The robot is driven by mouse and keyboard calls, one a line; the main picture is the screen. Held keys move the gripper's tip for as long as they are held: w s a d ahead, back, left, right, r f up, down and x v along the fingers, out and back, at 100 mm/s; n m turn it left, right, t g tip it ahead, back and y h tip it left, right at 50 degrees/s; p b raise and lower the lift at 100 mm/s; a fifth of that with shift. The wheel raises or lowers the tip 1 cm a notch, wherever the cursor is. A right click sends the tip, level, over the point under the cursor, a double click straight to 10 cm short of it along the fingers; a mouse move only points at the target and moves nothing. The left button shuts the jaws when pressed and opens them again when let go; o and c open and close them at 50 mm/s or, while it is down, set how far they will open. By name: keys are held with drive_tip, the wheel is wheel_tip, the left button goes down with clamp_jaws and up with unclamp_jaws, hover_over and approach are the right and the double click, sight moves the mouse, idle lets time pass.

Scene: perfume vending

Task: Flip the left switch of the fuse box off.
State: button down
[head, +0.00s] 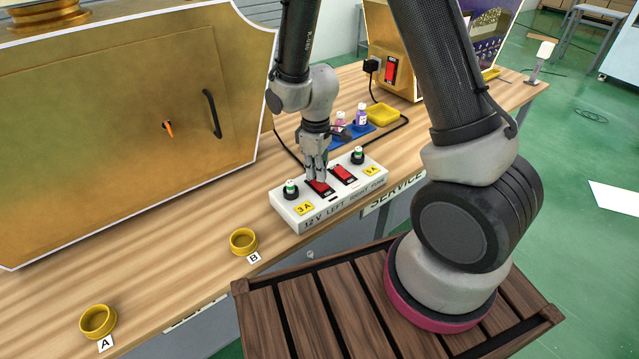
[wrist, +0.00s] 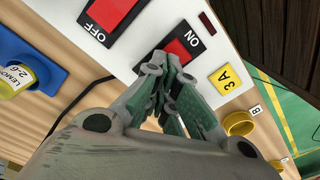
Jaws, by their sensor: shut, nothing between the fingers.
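The white fuse box (head: 325,222) sits on the wooden bench near its front edge. It carries two red rocker switches on black plates.
Black fuse holders with green tops, one (head: 290,188) at the left, flank the switches. Yellow rings stand at A (head: 97,321) and B (head: 243,241). A large gold cabinet (head: 130,120) rises at the left. Small bottles (head: 361,115) stand behind on a blue tray.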

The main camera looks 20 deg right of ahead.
sight(316, 182)
drive_tip(key=shift+r, duration=3)
drive_tip(key=s+d+r+m+t, duration=0.1)
drive_tip(key=s+d+r+m, duration=0.2)
drive_tip(key=s+d+r, duration=0.2)
drive_tip(key=s+d+r+m+t, duration=0.2)
drive_tip(key=s+d+r, duration=0.3)
drive_tip(key=r, duration=0.6)
drive_tip(key=s+d+r+m+t, duration=0.1)
drive_tip(key=s+d+r+m, duration=0.3)
drive_tip(key=s+r, duration=0.4)
drive_tip(key=shift+s+d+r+m, duration=0.25)
drive_tip(key=shift+s+d+m, duration=0.05)
drive_tip(key=shift+s+d, duration=0.2)
drive_tip(key=c, duration=2.2)
unclamp_jaws()
